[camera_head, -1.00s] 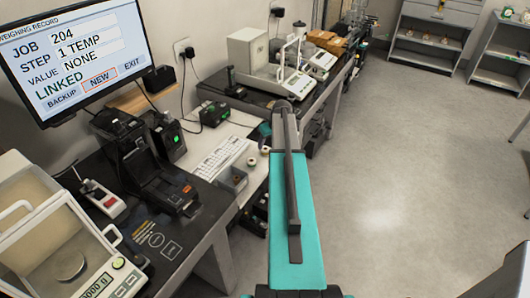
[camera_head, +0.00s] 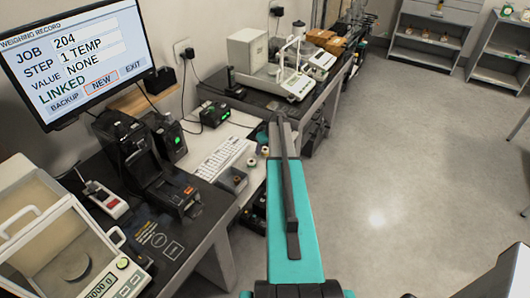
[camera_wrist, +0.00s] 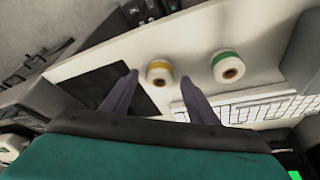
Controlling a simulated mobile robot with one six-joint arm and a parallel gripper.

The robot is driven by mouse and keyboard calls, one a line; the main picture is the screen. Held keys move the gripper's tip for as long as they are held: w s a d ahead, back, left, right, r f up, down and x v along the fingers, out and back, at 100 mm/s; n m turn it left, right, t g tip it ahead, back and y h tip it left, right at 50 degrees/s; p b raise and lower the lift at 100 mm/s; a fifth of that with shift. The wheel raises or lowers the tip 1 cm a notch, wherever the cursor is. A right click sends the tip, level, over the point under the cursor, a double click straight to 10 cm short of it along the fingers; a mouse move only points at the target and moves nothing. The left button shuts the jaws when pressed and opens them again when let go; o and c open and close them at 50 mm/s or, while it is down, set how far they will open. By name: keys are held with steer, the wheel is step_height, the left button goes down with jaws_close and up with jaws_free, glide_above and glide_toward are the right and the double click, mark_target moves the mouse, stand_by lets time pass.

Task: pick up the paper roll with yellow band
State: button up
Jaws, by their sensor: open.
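The paper roll with yellow band (camera_wrist: 160,73) stands upright on the white table top in the wrist view. It shows between and just beyond the fingertips of my gripper (camera_wrist: 157,81), which is open and empty. A similar roll with a green band (camera_wrist: 228,67) stands to its right, outside the fingers. In the head view two small rolls show beside my arm, one of them at the table's right part (camera_head: 252,162); their band colours are too small to tell surely. My fingers are hidden behind the arm there.
A white keyboard (camera_head: 221,158) lies left of the rolls; it also shows in the wrist view (camera_wrist: 255,108). A dark flat pad (camera_wrist: 120,88) lies left of the yellow-banded roll. A label printer (camera_head: 140,160) and a monitor (camera_head: 75,55) stand at left.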

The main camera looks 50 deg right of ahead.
mark_target(264, 148)
stand_by(0.4)
steer(key=c, duration=1.1)
steer(key=shift+r, duration=0.15)
steer(key=shift+c, duration=0.2)
steer(key=shift+r+b, duration=0.8)
steer(key=shift+r, duration=0.2)
steer(key=shift+d+r+b, duration=0.1)
steer(key=shift+r+b, duration=0.2)
steer(key=shift+r, duration=0.2)
steer(key=s+a+r+b, duration=0.1)
steer(key=s+a+b, duration=0.1)
steer(key=s, duration=0.5)
steer(key=s+a+b, duration=0.2)
steer(key=s+a, duration=0.2)
steer(key=s, duration=0.3)
steer(key=shift+s+a+r+b, duration=0.35)
steer(key=shift+r+b, duration=0.05)
steer(key=shift+w, duration=0.1)
